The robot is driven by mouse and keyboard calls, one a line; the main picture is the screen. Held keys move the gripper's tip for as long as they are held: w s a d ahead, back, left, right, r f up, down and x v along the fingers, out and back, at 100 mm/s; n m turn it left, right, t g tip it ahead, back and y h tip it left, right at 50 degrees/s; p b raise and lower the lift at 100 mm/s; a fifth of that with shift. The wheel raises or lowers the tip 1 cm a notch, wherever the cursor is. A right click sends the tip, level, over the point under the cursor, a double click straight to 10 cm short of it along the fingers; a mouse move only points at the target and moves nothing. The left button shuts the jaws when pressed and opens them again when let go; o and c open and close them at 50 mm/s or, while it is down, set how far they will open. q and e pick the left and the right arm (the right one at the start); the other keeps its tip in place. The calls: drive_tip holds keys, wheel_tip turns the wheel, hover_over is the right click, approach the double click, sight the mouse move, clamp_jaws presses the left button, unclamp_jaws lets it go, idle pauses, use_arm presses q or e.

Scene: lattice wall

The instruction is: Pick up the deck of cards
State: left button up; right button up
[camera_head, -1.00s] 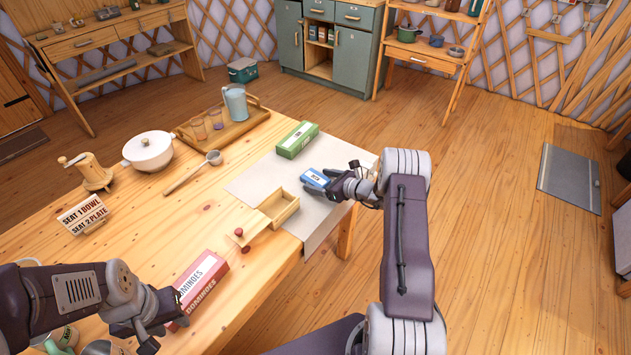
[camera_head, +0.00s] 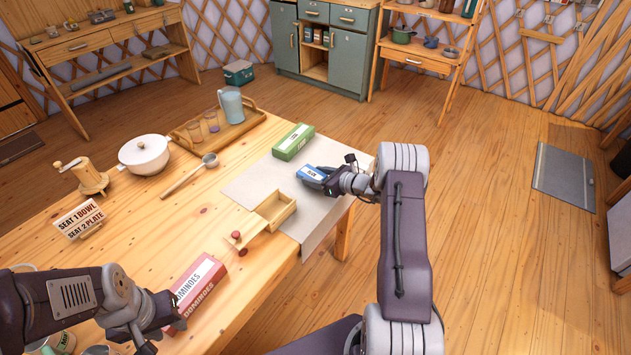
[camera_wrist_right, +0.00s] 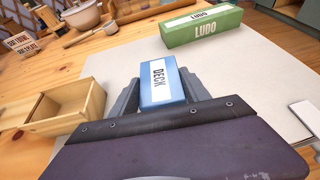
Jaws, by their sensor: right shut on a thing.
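The deck of cards is a small blue box with a white "DECK" label (camera_wrist_right: 160,84). It sits between the two fingers of my right gripper (camera_wrist_right: 165,98), which is shut on it. In the head view the deck (camera_head: 309,174) is over the pale cloth near the table's right edge, partly hidden by my right gripper (camera_head: 322,182). I cannot tell whether it touches the cloth. My left gripper (camera_head: 152,330) is at the table's near left, beside the red dominoes box (camera_head: 197,290); its fingers are too unclear to tell their opening.
A green Ludo box (camera_head: 293,142) lies on the cloth (camera_head: 245,186) behind the deck. A small open wooden box (camera_head: 275,211) is at front left of it. A white pot (camera_head: 145,155), a ladle (camera_head: 190,175) and a tray with a jug (camera_head: 231,106) stand further left and back.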

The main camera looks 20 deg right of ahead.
drive_tip(key=w+r+v, duration=0.1)
drive_tip(key=r+v, duration=0.1)
drive_tip(key=v, duration=1.2)
drive_tip(key=shift+r+p, duration=0.3)
drive_tip(key=shift+p, duration=0.15)
drive_tip(key=shift+w, duration=0.2)
